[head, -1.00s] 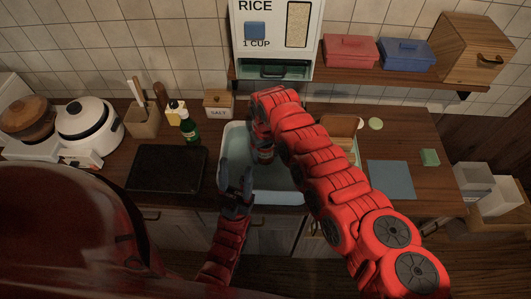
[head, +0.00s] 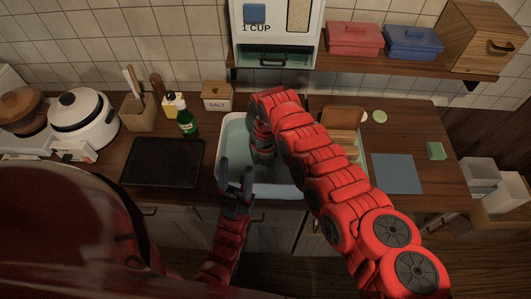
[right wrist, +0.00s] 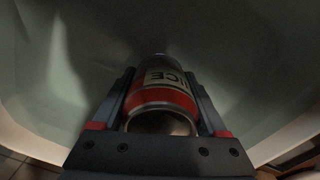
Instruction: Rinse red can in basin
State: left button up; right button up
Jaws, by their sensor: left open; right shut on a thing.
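In the right wrist view a red and white can (right wrist: 163,93) sits between the fingers of my right gripper (right wrist: 160,85), which is shut on it. Its metal end faces the camera. The basin (right wrist: 60,70) lies below and around it there. In the head view the basin (head: 283,190) is set in the counter, and my right gripper (head: 262,147) is inside its left part, pointing down. The can is mostly hidden there by the gripper. My left gripper (head: 236,183) is open and empty at the basin's front left edge.
A rice dispenser (head: 277,30) hangs above. A blue-grey mat (head: 397,173) and a green block (head: 436,151) lie to the right.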

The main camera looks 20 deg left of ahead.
jog(key=shift+w+d+r+p, duration=0.15)
jog(key=shift+w+d+p, duration=0.1)
jog(key=shift+d+p, duration=0.6)
jog(key=shift+w+d+p, duration=0.1)
jog(key=shift+d+p, duration=0.25)
jog(key=shift+p, duration=0.05)
jog(key=shift+a+f+b, duration=0.2)
jog(key=shift+f+b, duration=0.1)
jog(key=shift+b, duration=0.15)
jog(key=a+b, duration=0.2)
jog(key=shift+s+f+b, duration=0.1)
jog(key=shift+s+b, duration=0.2)
jog(key=shift+s+a+b, duration=0.2)
jog(key=shift+a+b, duration=0.65)
jog(key=shift+b, duration=0.35)
jog(key=shift+s+a+b, duration=0.15)
jog(key=shift+a+b, duration=0.2)
jog(key=shift+b, duration=0.1)
jog(key=shift+r, duration=0.25)
